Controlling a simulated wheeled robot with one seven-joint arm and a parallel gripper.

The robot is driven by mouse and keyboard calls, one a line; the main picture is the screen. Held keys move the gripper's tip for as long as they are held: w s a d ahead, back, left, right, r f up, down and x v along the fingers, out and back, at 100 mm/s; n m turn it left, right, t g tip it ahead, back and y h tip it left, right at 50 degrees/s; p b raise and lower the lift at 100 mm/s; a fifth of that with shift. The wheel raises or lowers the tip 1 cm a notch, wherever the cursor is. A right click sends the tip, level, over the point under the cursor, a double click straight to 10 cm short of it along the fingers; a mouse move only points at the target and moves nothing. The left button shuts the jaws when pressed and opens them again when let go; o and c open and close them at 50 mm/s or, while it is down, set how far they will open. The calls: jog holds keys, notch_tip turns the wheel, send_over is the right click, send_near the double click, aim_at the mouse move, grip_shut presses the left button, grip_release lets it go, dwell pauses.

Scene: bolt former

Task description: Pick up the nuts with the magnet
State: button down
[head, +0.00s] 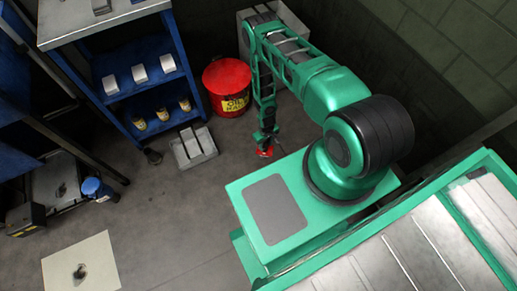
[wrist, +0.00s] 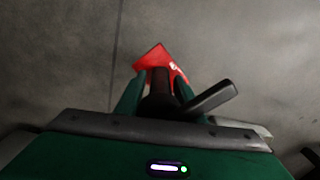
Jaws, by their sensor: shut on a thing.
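My gripper (head: 264,138) hangs low over the floor, left of my green base. It is shut on a red magnet tool with a black handle. In the wrist view the red part of the magnet (wrist: 155,57) sticks out beyond the green fingers, and its black lever (wrist: 208,97) points right. In the head view the magnet (head: 265,152) is a small red patch under the fingers. A small dark clump (head: 80,271) lies on a pale square mat (head: 100,248) at the lower left. It may be nuts, but it is too small to tell. The gripper is far from it.
A blue shelf unit (head: 125,75) with boxes and small jars stands at the upper left. A red waste can (head: 228,88) stands right of it. A grey block tray (head: 193,147) and a blue canister (head: 92,187) are on the floor. The floor between mat and gripper is mostly clear.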

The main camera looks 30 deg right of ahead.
aim_at(265, 152)
jog(key=shift+f, duration=4.65)
jog(key=shift+r, duration=0.1)
jog(key=shift+r, duration=3.9)
